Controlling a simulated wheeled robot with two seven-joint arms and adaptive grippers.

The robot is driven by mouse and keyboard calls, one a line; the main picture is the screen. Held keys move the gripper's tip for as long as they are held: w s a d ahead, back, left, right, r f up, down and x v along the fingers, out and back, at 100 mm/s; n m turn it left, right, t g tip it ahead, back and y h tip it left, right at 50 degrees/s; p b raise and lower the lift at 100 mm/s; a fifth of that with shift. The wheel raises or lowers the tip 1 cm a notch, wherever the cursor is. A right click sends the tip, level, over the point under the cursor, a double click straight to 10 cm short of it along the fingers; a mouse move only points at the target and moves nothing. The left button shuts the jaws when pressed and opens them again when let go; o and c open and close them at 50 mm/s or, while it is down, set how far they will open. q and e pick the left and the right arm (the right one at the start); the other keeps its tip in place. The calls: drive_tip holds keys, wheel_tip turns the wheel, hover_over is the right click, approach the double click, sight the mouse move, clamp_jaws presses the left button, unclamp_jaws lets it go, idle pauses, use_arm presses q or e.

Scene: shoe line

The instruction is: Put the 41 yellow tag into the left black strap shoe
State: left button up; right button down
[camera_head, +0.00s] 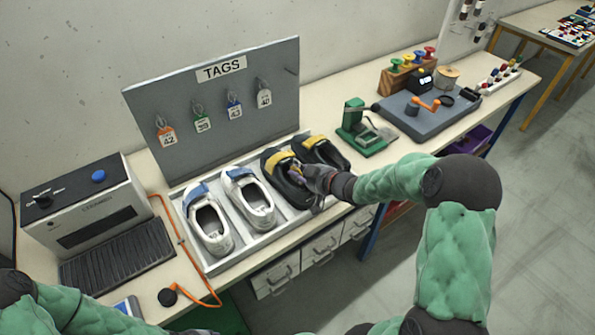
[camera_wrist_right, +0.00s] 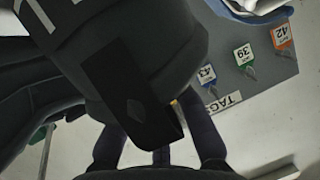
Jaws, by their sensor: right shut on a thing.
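The left black strap shoe (camera_head: 271,162), with a yellow strap, sits in the grey tray beside the right black strap shoe (camera_head: 332,153). My right gripper (camera_head: 303,175) is over the left black shoe's opening and partly hides it. It is shut, and a small yellow sliver (camera_wrist_right: 175,102) shows near its fingers in the right wrist view. I take the held thing for the 41 yellow tag, but its number is hidden, and I cannot tell whether it touches the shoe.
Two white shoes (camera_head: 249,196) with blue straps fill the tray's left part. The TAGS board (camera_head: 225,135) behind holds the 42, 39, 43 and 40 tags. A green press (camera_head: 365,130) stands right of the tray, a grey machine (camera_head: 85,208) left of it.

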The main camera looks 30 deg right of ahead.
drive_tip(key=c, duration=1.2)
unclamp_jaws()
drive_tip(key=shift+c, duration=0.2)
drive_tip(key=v, duration=1.2)
